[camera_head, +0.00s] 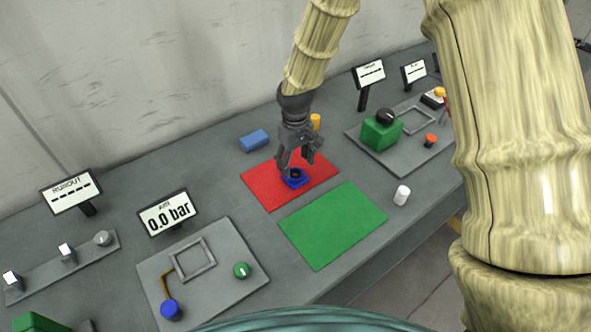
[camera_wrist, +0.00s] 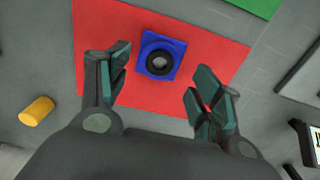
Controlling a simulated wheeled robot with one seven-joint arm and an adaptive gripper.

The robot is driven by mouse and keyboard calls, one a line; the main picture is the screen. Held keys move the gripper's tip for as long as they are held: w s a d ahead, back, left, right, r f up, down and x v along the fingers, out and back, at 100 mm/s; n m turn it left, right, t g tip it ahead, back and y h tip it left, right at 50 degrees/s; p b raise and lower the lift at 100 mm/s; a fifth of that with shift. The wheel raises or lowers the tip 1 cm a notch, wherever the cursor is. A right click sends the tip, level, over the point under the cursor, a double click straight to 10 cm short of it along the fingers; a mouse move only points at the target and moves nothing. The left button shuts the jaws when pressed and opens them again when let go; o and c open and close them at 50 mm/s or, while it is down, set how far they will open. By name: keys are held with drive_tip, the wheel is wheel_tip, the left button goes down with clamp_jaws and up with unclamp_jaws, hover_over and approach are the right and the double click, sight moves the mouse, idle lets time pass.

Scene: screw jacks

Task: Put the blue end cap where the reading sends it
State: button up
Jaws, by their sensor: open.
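The blue end cap (camera_wrist: 178,46) is a square blue plate with a black ring and a grey centre. It lies on the red mat (camera_wrist: 104,28). In the head view the cap (camera_head: 295,183) sits on the red mat (camera_head: 262,190) under my gripper (camera_head: 297,168). In the wrist view my gripper (camera_wrist: 160,90) is open, and the cap shows between and beyond its fingers, with nothing held. The display (camera_head: 167,212) at the front left reads 0.0 bar. The green mat (camera_head: 333,225) is empty.
A blue block (camera_head: 255,141) and a yellow cylinder (camera_head: 316,121) stand behind the red mat. A white cylinder (camera_head: 402,195) is right of the green mat. A plate with a square frame (camera_head: 193,260) and knobs is front left. A green block (camera_head: 381,132) stands on a plate at back right.

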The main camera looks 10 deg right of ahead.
wheel_tip(320, 180, up, 8)
drive_tip(key=b, duration=0.2)
idle(0.3)
idle(0.4)
